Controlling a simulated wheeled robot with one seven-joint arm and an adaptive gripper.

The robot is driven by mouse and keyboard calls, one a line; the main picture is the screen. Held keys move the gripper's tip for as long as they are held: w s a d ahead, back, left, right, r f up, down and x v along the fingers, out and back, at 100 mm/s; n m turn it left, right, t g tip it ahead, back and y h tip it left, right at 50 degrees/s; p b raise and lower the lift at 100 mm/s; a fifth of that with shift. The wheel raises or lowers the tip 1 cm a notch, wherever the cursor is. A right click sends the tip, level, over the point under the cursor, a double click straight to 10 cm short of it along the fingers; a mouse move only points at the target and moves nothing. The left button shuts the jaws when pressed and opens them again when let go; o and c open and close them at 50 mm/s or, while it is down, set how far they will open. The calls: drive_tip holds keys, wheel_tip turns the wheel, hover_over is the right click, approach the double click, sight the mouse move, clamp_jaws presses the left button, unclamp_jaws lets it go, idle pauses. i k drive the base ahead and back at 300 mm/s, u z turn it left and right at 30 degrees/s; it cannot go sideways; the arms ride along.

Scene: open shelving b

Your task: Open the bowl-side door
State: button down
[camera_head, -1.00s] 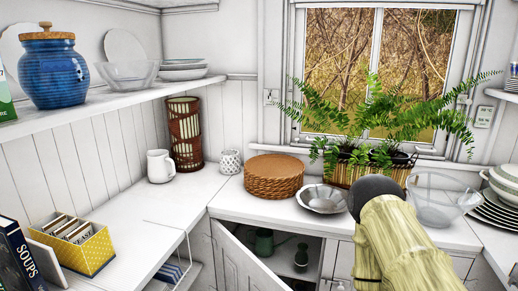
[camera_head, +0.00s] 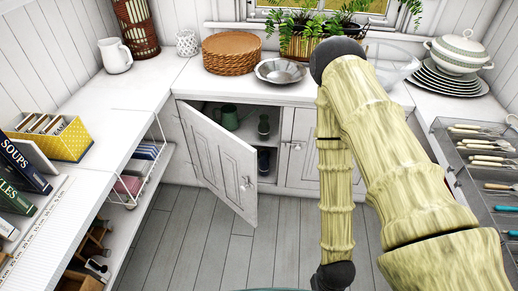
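A white panelled cabinet door (camera_head: 218,155) on the left stands swung outward, with its knob (camera_head: 245,184) near its free edge. The opening beside it shows a green pitcher (camera_head: 228,117) and dark vessels inside. To its right a second white door (camera_head: 300,160) looks shut, with a knob (camera_head: 296,146); my arm covers part of that area. A metal bowl (camera_head: 280,71) sits on the counter above the opening and the second door's left part. My arm's yellow-green links come down on the right. My gripper is out of the frame.
Grey plank floor (camera_head: 215,240) is clear before the open door. A left counter (camera_head: 100,125) holds a yellow box (camera_head: 68,140) and books, with shelves below. At right, an open drawer (camera_head: 440,135) holds cutlery. A glass bowl (camera_head: 392,66) stands partly behind my arm.

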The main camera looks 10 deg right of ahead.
sight(222, 162)
drive_tip(key=u, duration=0.35)
drive_tip(key=i, duration=0.9)
drive_tip(key=z, duration=0.3)
